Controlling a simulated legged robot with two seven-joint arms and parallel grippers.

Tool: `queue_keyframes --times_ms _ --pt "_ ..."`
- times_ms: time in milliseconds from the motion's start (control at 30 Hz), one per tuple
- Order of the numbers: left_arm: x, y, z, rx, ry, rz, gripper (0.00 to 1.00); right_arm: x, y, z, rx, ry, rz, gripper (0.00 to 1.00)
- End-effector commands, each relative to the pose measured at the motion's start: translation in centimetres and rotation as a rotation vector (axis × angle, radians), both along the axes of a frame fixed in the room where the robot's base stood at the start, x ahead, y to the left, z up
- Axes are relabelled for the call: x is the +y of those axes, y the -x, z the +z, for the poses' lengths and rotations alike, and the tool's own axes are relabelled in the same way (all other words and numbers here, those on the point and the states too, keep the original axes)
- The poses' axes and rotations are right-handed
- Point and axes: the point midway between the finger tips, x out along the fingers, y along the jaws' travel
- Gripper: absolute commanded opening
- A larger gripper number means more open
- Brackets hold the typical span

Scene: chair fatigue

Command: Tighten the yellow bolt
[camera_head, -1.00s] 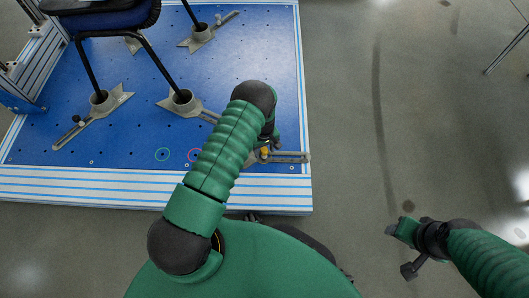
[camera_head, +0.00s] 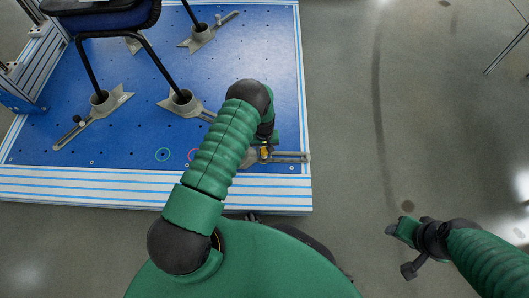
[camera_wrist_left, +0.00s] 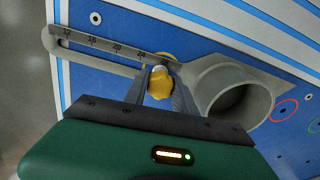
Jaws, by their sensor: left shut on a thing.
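The yellow bolt (camera_wrist_left: 160,84) sits in the slot of a grey clamp bracket (camera_wrist_left: 105,45) with a marked scale and a round cup. My left gripper (camera_wrist_left: 157,92) is shut on the bolt's head, one finger on each side. In the head view the bolt (camera_head: 265,153) is a small yellow spot beside my left gripper (camera_head: 262,146), largely covered by the arm. The bracket's slotted end (camera_head: 290,157) points right, near the platform's front right corner. My right gripper (camera_head: 402,248) is open and empty over the floor at the lower right.
A blue platform (camera_head: 130,140) with holes and striped edges holds a dark chair (camera_head: 105,18), its legs in similar grey cups (camera_head: 181,100). The floor (camera_head: 400,110) to the right is clear.

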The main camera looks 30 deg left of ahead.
Motion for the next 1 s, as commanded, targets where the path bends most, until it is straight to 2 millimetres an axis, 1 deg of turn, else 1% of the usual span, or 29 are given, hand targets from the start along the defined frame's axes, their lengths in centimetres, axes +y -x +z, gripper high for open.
queue_keyframes --times_ms 100,167,233,300,500,567,700,733,800,1000 --pt "-0.02 -0.06 0.03 -0.001 0.000 -0.018 0.00 0.00 -0.01 0.02 0.000 0.000 0.000 0.53" --pt "-0.02 -0.06 0.09 -0.002 0.001 -0.112 0.00 0.00 0.00 0.17 0.000 0.000 0.000 0.53" --pt "-0.02 -0.07 0.07 -0.002 0.001 -0.254 0.00 0.00 0.00 0.28 0.000 0.000 0.000 0.53" --pt "-0.06 -0.07 0.03 -0.002 0.001 -0.338 0.00 0.00 0.00 0.28 0.000 0.000 0.000 0.53" --pt "-0.07 -0.08 0.00 -0.002 0.000 -0.350 0.00 0.00 0.00 0.24 0.000 0.000 0.000 0.53" --pt "-0.05 -0.06 0.02 -0.002 0.000 -0.380 0.00 0.00 0.00 0.28 0.000 0.000 0.000 0.53" --pt "-0.05 -0.06 0.03 -0.003 0.002 -0.636 0.00 0.00 0.01 0.42 0.000 0.000 0.000 0.53" --pt "-0.09 -0.07 0.02 -0.003 0.002 -0.673 0.00 0.00 0.00 0.41 0.000 0.000 0.000 0.53" --pt "-0.13 -0.08 0.00 -0.002 0.001 -0.704 0.00 0.00 0.00 0.40 0.000 0.000 0.000 0.53" --pt "-0.13 -0.08 0.00 -0.003 0.002 -0.719 0.00 0.00 0.00 0.41 0.000 0.000 0.000 0.53"
